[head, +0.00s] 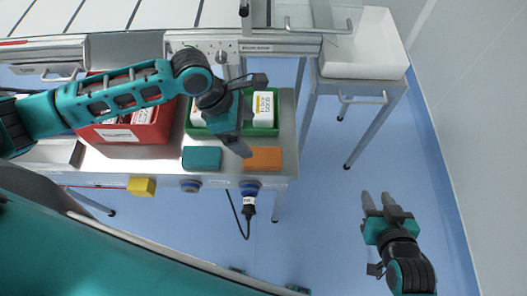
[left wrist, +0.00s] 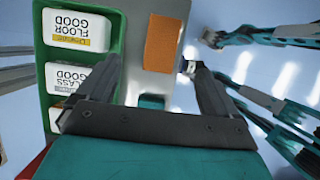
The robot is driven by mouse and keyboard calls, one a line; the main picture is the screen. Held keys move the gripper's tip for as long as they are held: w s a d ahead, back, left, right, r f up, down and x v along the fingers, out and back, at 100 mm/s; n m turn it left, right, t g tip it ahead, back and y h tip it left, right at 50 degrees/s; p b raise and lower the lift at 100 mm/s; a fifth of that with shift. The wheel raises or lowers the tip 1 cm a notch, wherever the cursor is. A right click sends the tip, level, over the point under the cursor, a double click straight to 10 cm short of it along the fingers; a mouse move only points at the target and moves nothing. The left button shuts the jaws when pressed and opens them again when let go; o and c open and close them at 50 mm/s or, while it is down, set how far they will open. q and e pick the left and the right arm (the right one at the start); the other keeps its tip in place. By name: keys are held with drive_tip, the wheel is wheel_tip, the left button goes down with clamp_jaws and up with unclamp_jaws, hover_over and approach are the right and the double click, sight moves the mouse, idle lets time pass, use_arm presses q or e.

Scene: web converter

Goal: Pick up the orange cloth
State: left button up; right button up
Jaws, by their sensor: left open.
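The orange cloth (head: 262,158) lies flat, a folded rectangle, at the front right corner of the metal table. My left gripper (head: 240,148) is above the table, close to the left side of the cloth in the head view. In the left wrist view the orange cloth (left wrist: 162,43) shows ahead, beyond the two spread, empty fingers of the left gripper (left wrist: 152,72). My right gripper (head: 379,203) is away to the right over the blue floor, its fingers apart and empty.
A teal cloth (head: 201,158) lies left of the orange one. Behind is a green bin (head: 278,124) with white labelled bottles (head: 263,108). A red bin (head: 150,132) stands left. A yellow block (head: 141,187) and a plug (head: 249,200) are at the front edge.

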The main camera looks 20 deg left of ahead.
use_arm(q)
hover_over(261, 157)
drive_tip(key=a, duration=0.2)
drive_tip(key=f, duration=0.5)
drive_tip(key=shift+w+d+f, duration=0.1)
drive_tip(key=shift+d+f, duration=0.15)
drive_tip(key=shift+f, duration=0.1)
drive_tip(key=x, duration=0.1)
drive_tip(key=b+x, duration=0.1)
drive_tip(key=x, duration=0.2)
drive_tip(key=shift+s+a+f+b, duration=0.25)
drive_tip(key=shift+s+f+b, duration=0.05)
drive_tip(key=shift+f+b, duration=0.1)
drive_tip(key=shift+d+f, duration=0.15)
drive_tip(key=shift+f, duration=0.15)
drive_tip(key=shift+f+p, duration=0.1)
drive_tip(key=shift+p, duration=0.2)
drive_tip(key=c, duration=1.1)
